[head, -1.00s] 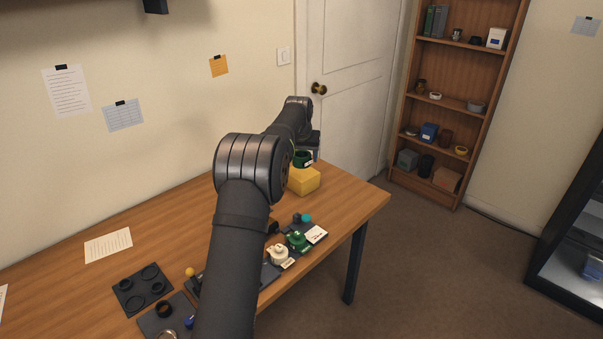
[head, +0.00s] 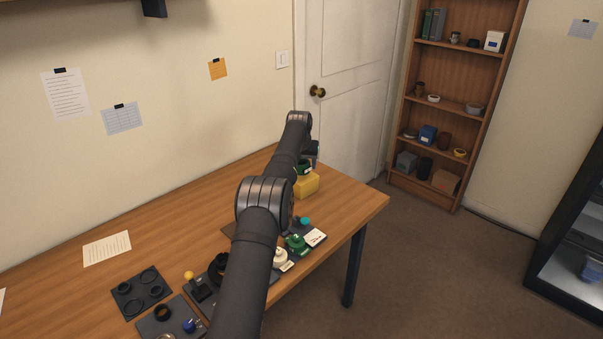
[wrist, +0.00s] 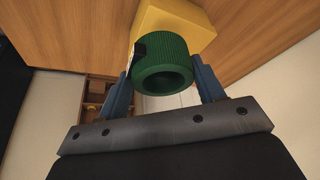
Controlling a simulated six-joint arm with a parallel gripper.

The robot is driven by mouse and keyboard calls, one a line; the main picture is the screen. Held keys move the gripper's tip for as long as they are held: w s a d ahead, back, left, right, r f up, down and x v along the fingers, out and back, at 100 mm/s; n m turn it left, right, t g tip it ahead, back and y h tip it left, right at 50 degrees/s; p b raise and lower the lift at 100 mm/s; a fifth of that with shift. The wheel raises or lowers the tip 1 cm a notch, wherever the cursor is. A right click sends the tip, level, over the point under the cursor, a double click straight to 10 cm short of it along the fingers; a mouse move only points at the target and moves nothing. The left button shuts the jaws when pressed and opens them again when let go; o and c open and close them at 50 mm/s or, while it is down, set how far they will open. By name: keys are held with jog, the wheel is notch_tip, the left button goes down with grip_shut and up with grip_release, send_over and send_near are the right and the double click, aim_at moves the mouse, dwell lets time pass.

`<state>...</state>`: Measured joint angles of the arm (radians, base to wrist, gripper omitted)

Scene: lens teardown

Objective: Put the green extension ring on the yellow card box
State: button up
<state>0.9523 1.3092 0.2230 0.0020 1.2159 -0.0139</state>
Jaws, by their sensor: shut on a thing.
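The green extension ring (wrist: 163,66) is a ribbed, hollow cylinder, held between the blue fingers of my gripper (wrist: 163,78). In the head view the ring (head: 304,168) shows partly behind my arm, right at the top of the yellow card box (head: 308,187). The yellow box stands near the table's far right end. In the wrist view the box (wrist: 178,22) lies just beyond the ring and overlaps it in the picture. I cannot tell whether the ring touches the box. My arm hides part of the box in the head view.
A dark mat with a green stepped part (head: 296,245), a white stepped part (head: 281,260) and a white card (head: 315,236) lies along the front edge. A tray of dark rings (head: 140,291) is at left. The back middle of the table is clear.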

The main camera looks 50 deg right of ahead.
aim_at(301, 172)
jog(key=shift+w+f, duration=0.25)
jog(key=shift+w, duration=0.05)
jog(key=shift+a+f, duration=0.1)
jog(key=shift+f, duration=1.8)
jog(key=shift+f, duration=0.1)
jog(key=shift+f, duration=0.1)
jog(key=o, duration=1)
jog(key=shift+o, duration=0.2)
jog(key=shift+s+a+r, duration=0.1)
jog(key=shift+r, duration=0.55)
jog(key=v, duration=1.1)
